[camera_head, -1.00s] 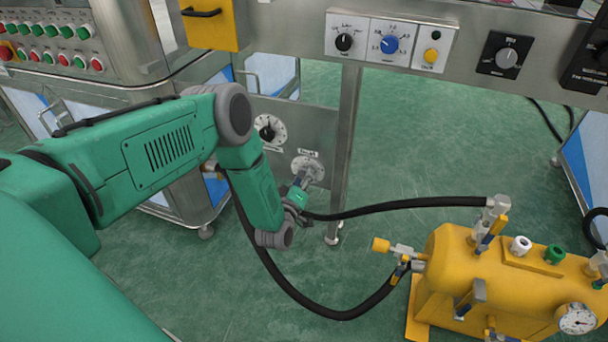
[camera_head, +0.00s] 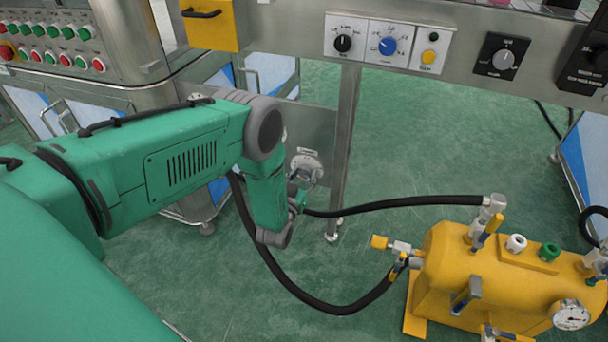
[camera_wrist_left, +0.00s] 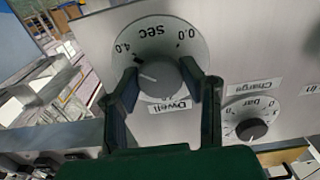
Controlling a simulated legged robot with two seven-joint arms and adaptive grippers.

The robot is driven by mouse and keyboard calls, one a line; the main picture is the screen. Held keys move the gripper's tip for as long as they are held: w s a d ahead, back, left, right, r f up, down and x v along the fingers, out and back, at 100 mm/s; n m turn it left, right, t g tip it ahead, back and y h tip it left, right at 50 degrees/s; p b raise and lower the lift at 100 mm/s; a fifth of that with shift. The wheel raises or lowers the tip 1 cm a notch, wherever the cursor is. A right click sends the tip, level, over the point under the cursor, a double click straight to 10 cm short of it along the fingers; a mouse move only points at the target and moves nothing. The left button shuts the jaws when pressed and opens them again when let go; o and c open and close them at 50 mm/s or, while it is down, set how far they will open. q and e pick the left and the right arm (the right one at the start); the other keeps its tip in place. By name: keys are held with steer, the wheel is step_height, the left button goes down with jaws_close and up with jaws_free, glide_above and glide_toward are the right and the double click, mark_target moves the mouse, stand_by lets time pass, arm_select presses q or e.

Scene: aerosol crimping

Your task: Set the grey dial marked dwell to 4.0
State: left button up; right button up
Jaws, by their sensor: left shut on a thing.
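The grey dwell dial (camera_wrist_left: 160,82) shows in the left wrist view, upside down, on a round white scale marked sec. Its white pointer line points left and slightly up, on the side of the 4.0 numeral and a little below it in the picture. The 0.0 numeral is at the upper right. My left gripper (camera_wrist_left: 165,85) is shut on the dial, one finger on each side. In the head view the dial's round plate (camera_head: 306,164) shows on the lower panel; my left gripper (camera_head: 300,192) reaches it, mostly hidden by my wrist. My right gripper is in neither view.
A black charge dial (camera_wrist_left: 252,129) marked bar is beside it in the wrist view. A steel post (camera_head: 345,150) stands just right of the panel. A black hose (camera_head: 400,207) runs to a yellow tank (camera_head: 470,270). Open green floor lies behind.

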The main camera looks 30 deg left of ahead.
arm_select(q)
steer(key=shift+s+d+f+m, duration=0.15)
steer(key=shift+s+f+m, duration=0.15)
steer(key=shift+m, duration=0.3)
steer(key=o, duration=1.1)
steer(key=shift+f, duration=0.1)
steer(key=shift+o, duration=0.2)
steer(key=shift+w, duration=0.15)
steer(key=shift+r, duration=0.2)
steer(key=v, duration=1.2)
steer(key=shift+f, duration=0.1)
